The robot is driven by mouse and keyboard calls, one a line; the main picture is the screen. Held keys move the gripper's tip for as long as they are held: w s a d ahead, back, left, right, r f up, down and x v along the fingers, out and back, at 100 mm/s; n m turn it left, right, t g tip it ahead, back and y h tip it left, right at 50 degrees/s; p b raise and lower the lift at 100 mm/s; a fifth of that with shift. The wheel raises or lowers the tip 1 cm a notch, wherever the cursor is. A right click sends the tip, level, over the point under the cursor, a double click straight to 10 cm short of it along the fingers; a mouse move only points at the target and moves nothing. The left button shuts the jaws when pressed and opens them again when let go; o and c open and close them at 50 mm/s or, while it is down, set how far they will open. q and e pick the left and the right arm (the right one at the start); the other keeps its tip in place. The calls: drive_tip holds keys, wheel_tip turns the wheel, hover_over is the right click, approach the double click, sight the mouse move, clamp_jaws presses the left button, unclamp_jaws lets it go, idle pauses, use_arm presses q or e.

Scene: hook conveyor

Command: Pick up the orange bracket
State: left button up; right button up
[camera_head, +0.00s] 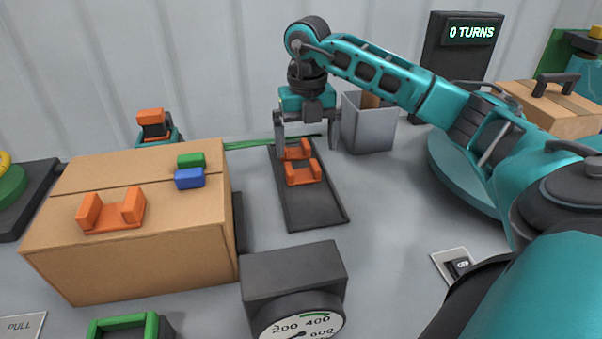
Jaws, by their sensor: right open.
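Two orange bracket pieces lie on a dark tray, the nearer one (303,173) just in front of the farther one (294,152); I cannot tell whether they are joined. Another orange bracket (112,213), U-shaped, lies on top of the cardboard box at left. My right gripper (307,146) points down over the far end of the tray, its two fingers apart and nothing held between them. The farther orange piece shows between and below the fingers; contact cannot be told. My left gripper is not in view.
The dark tray (316,213) runs toward me between the cardboard box (150,260) and open grey floor. Green (191,160) and blue (189,178) blocks sit on the box. A grey bin (370,128) stands right of my gripper. A gauge block (293,268) stands in front.

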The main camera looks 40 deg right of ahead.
sight(302, 175)
drive_tip(key=f, duration=0.4)
drive_tip(key=w+f, duration=0.1)
drive_tip(key=f, duration=0.1)
drive_tip(key=shift+a+f, duration=0.1)
drive_tip(key=shift+f, duration=0.25)
drive_tip(key=c, duration=0.9)
drive_tip(key=shift+c, duration=0.2)
